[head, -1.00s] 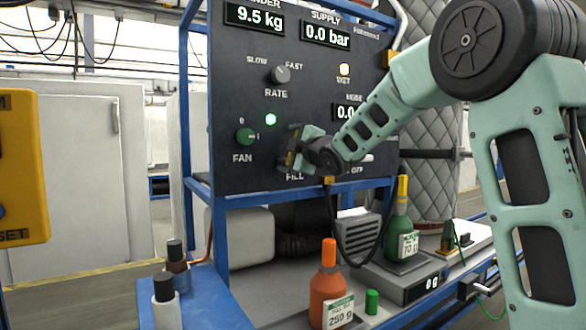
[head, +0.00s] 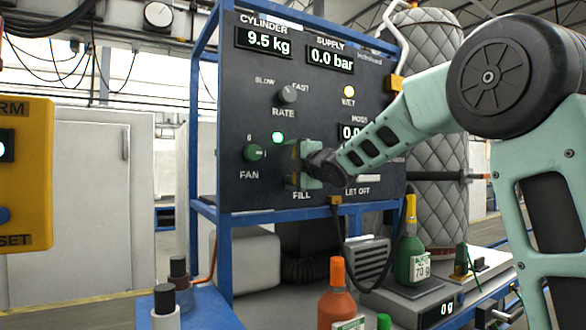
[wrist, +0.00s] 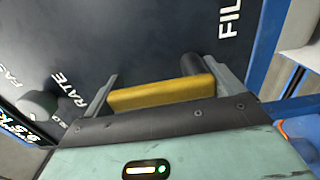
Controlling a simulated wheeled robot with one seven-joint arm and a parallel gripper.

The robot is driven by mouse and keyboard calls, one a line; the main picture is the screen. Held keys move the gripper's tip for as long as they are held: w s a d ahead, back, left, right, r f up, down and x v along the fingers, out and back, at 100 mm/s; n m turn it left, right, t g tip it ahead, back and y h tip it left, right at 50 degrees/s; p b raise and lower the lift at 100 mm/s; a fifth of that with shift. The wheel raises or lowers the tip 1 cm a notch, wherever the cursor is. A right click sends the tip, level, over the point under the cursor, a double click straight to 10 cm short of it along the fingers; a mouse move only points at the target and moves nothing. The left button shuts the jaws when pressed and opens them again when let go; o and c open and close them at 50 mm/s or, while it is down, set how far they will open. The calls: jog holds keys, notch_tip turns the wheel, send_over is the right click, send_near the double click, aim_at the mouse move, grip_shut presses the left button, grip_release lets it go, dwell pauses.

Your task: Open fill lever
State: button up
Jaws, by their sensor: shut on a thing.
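The fill lever shows in the wrist view as a yellow bar (wrist: 150,95) with a dark round post (wrist: 193,65) at its right end, against the black panel. The FILL label is beyond it at the upper right. My gripper (wrist: 164,91) is shut on the lever, with one grey finger at each end of the yellow bar. In the head view my gripper (head: 301,164) is at the panel just above the FILL label, and it hides most of the lever. A bit of yellow (head: 294,152) shows there.
The panel (head: 235,105) carries a RATE knob (head: 287,94), a green FAN knob (head: 253,153) and lit lamps. CYLINDER reads 9.5 kg and SUPPLY 0.0 bar. Below stand an orange bottle (head: 338,302) and a green bottle (head: 411,258). A blue frame (head: 224,250) borders the panel.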

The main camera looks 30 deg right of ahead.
jog(key=o, duration=1.1)
jog(key=shift+c, duration=0.2)
jog(key=s+b, duration=0.1)
jog(key=s, duration=1.6)
jog(key=shift+s+d, duration=0.2)
jog(key=shift+d, duration=0.05)
